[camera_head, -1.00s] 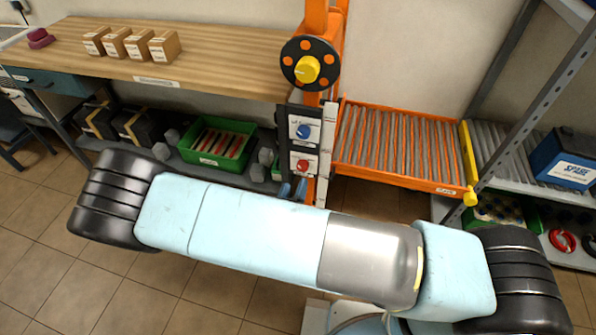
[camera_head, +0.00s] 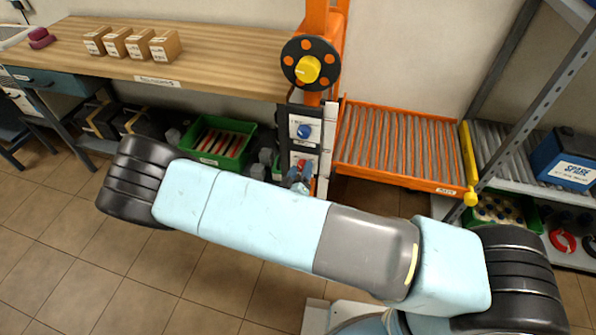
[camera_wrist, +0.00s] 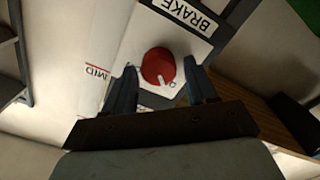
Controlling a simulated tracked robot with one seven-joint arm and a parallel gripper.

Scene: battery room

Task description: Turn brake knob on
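The brake knob (camera_wrist: 157,66) is round and red, with a white mark on its rim toward the lower right in the wrist view. It sits on a white plate with a BRAKE label (camera_wrist: 192,16). My gripper (camera_wrist: 160,68) is open, with one dark finger on each side of the knob and gaps left between fingers and knob. I cannot tell whether the tips reach past the knob's face. In the head view, the red knob (camera_head: 303,164) shows on the dark post panel, partly hidden by my gripper (camera_head: 297,177) just below it.
A blue knob (camera_head: 304,131) sits above the red one. Higher up is a black handwheel (camera_head: 292,76) with a yellow hub. An orange roller conveyor (camera_head: 400,184) stands to the right, a wooden workbench (camera_head: 220,60) to the left, with a green crate (camera_head: 241,158) beneath.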

